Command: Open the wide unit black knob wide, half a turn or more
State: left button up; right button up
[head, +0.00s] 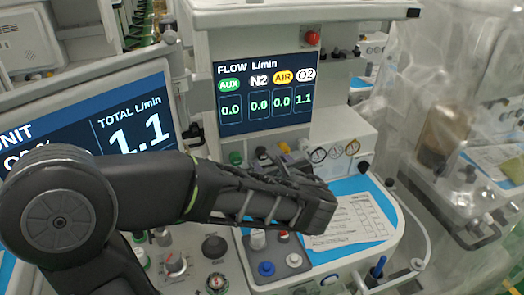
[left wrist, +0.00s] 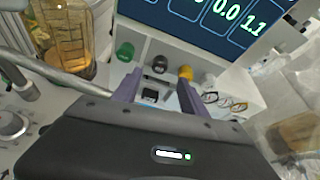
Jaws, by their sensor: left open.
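The wide unit (head: 250,25) carries a flow screen (head: 263,95) reading AUX 0.0, N2 0.0, AIR 0.0 and O2 1.1. Its black knob (left wrist: 160,64) sits on the pale panel below the screen, between a green knob (left wrist: 125,51) and a yellow knob (left wrist: 185,72). In the head view my left gripper (head: 281,164) is in front of this knob row and partly hides it. In the left wrist view my left gripper (left wrist: 159,80) is open, its two fingers pointing at the black knob, which shows just beyond and between the tips. Contact cannot be told. My right gripper is not in view.
Another screen (head: 130,125) reading TOTAL 1.1 stands at left, with another black knob (head: 214,247) lower down. A paper sheet (head: 350,222) lies on the blue worktop right of my arm. An amber canister (left wrist: 65,40) stands left of the knobs. Clear plastic sheeting hangs at right.

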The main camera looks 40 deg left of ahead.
aim_at(264, 155)
pick_arm(q)
jog(key=shift+d, duration=0.1)
jog(key=shift+p+x, duration=0.45)
jog(key=shift+x, duration=3.55)
jog(key=shift+c, duration=0.2)
grip_shut()
jog(key=shift+f, duration=0.1)
